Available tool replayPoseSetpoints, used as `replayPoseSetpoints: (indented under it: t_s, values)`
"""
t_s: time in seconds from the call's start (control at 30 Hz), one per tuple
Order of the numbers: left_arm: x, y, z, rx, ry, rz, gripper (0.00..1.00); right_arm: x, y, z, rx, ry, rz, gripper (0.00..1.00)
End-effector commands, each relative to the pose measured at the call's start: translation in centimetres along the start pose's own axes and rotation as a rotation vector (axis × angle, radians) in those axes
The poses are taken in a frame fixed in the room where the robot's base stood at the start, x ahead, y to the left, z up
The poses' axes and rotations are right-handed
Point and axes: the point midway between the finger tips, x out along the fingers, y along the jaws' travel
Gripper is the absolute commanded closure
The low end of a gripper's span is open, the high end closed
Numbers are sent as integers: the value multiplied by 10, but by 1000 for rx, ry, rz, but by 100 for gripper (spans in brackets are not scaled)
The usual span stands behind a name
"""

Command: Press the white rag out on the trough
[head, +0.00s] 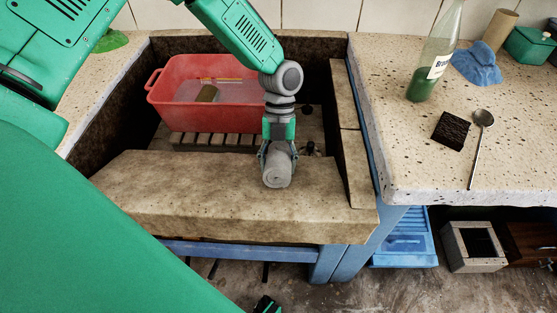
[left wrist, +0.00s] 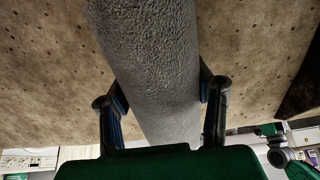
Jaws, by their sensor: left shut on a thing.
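The white rag (head: 277,174) is a rolled, pale grey-white bundle at the front ledge of the stone trough (head: 190,190). Its rounded end faces the camera in the head view. My left gripper (head: 278,156) comes down from above and is shut on the rag, one finger on each side. In the left wrist view the rag (left wrist: 155,65) fills the middle as a thick, rough-textured roll between the fingers (left wrist: 160,108), with speckled stone behind it. I cannot tell how firmly it touches the ledge.
A red tub (head: 165,108) holding water and a brown block stands in the trough on a slatted rack (head: 210,140). On the right counter are a green bottle (head: 433,60), a dark pad (head: 451,130), a spoon (head: 478,150) and a blue cloth (head: 476,66).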

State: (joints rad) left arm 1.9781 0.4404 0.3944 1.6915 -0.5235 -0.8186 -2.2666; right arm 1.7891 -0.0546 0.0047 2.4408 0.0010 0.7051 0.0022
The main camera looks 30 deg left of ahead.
Motion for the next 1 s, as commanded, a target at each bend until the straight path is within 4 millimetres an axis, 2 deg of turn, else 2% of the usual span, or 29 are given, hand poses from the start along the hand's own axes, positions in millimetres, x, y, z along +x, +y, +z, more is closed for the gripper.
replayPoseSetpoints:
  t_s: [0.1, 0.5, 1.0]
  values:
    - [-19, -2, 0, 1, -7, -7, 86, -12, 0, -1, 0, 0, 0, 68]
    - [-60, -3, 0, 1, -10, -9, 87, -36, 0, -2, 0, 0, 0, 68]
    - [-63, -3, 1, 1, -11, -9, 87, -37, 0, -2, 0, 0, 0, 68]
